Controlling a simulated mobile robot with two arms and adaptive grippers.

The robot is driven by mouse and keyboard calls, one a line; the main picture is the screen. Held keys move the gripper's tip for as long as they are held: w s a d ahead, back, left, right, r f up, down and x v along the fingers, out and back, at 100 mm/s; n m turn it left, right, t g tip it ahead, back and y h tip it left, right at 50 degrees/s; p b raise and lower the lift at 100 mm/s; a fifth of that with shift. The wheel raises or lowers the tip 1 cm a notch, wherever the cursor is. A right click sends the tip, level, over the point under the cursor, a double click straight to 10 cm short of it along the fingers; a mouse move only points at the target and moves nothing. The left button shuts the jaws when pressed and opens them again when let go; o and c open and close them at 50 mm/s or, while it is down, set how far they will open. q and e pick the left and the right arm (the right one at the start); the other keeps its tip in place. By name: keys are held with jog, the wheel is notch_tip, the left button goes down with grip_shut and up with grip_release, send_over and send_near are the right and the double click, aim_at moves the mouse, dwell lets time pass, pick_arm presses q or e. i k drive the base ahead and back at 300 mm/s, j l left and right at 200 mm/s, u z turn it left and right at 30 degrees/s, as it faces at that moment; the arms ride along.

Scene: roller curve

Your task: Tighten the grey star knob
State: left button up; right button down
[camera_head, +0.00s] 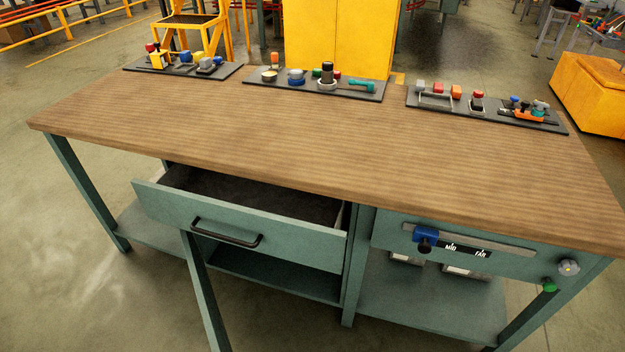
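The grey star knob (568,267) sits on the right end of the workbench's front panel (520,262), just below the wooden top. It looks small and light grey, with a pale spot at its middle. How tight it is cannot be seen. A green knob (550,285) is just below and left of it. Neither of my grippers is in view.
A blue slider block with a black knob (425,238) is on a metal rail beside a MID/FAR label. An open drawer (240,222) juts out at the left. Three dark trays of parts stand along the back, one at the right (550,127). The wooden top (300,130) is otherwise clear.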

aim_at(568, 267)
jog(key=k+l+z, duration=0.15)
jog(key=z, duration=1.55)
jog(key=u, duration=1.75)
jog(key=z, duration=1.75)
